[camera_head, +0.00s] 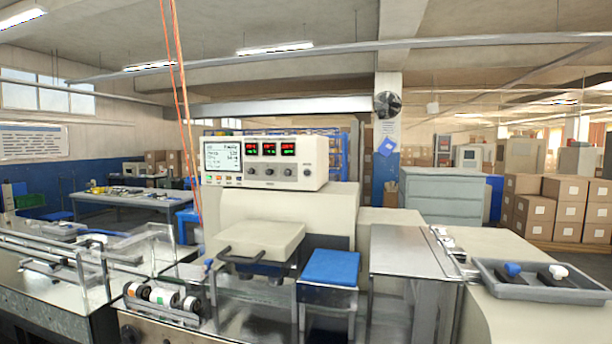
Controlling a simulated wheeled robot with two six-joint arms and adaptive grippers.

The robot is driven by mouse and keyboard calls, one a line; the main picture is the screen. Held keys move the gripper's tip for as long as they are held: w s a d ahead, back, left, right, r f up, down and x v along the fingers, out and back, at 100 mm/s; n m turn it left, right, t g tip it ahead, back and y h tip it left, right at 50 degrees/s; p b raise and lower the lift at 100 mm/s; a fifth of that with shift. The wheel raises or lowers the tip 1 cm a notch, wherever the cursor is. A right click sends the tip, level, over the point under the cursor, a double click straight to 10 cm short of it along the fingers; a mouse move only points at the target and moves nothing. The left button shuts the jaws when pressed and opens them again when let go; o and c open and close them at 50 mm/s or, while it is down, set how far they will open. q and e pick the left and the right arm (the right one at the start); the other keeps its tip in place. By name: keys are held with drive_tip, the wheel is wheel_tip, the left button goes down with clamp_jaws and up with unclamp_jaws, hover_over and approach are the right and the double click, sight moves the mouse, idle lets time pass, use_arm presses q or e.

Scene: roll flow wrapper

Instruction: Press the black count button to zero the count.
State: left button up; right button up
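The white control box (320,165) stands upright on top of the cream machine, left of the picture's middle. Its face has a lit screen (222,157) on the left and red-and-green number displays (270,149) on the right. Several small coloured buttons (219,178) sit in a row under the screen. Several dark round knobs or buttons (269,172) sit below the displays, with another (307,172) at the far right. I cannot tell which control is the black count button, as the labels are too small to read. Neither of my grippers shows.
A cream cover with a dark handle (262,242) and a blue pad (330,267) are in front of the box. A grey tray (545,294) holding blue-topped and white-topped items lies at right. Rolls (163,296) sit at lower left. Orange lines hang left of the box.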

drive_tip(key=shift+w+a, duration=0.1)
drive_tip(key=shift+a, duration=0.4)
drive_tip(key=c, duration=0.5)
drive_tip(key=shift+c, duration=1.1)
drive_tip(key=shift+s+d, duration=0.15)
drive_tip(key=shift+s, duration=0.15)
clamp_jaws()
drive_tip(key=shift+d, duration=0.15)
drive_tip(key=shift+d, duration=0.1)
